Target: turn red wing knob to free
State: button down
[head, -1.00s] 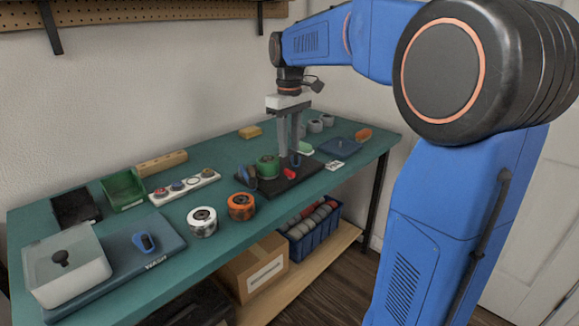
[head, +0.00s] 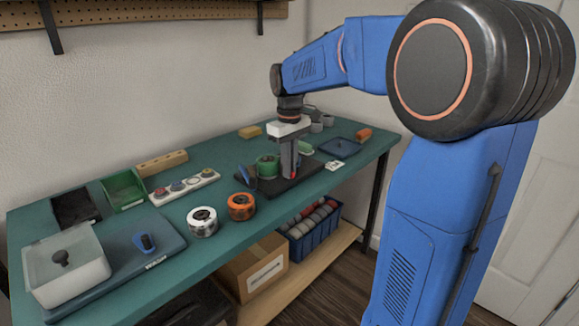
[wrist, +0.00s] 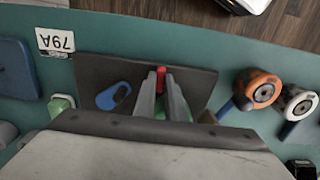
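The red wing knob (wrist: 161,76) is on the dark board (wrist: 100,70), near its front edge. It shows between my fingertips in the wrist view and is mostly hidden by the fingers in the head view. My gripper (head: 289,176) points straight down over the board, its fingers close together on both sides of the knob. It also shows in the wrist view (wrist: 162,84), where the fingers appear to touch the knob's sides. A blue oval knob (wrist: 113,96) lies on the same board beside the fingers. A green round part (head: 267,166) stands on the board to the left.
A white spool (head: 202,222) and an orange spool (head: 241,206) stand on the green bench left of the board. A label card marked 79A (wrist: 56,41) and a blue tray (wrist: 17,68) lie on the other side. A blue bin (head: 312,238) sits on the lower shelf.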

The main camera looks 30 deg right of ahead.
jog(key=shift+n, duration=0.3)
jog(key=n, duration=1)
jog(key=shift+n, duration=0.4)
jog(key=n, duration=0.6)
jog(key=shift+n, duration=0.4)
jog(key=c, duration=1.8)
grip_release()
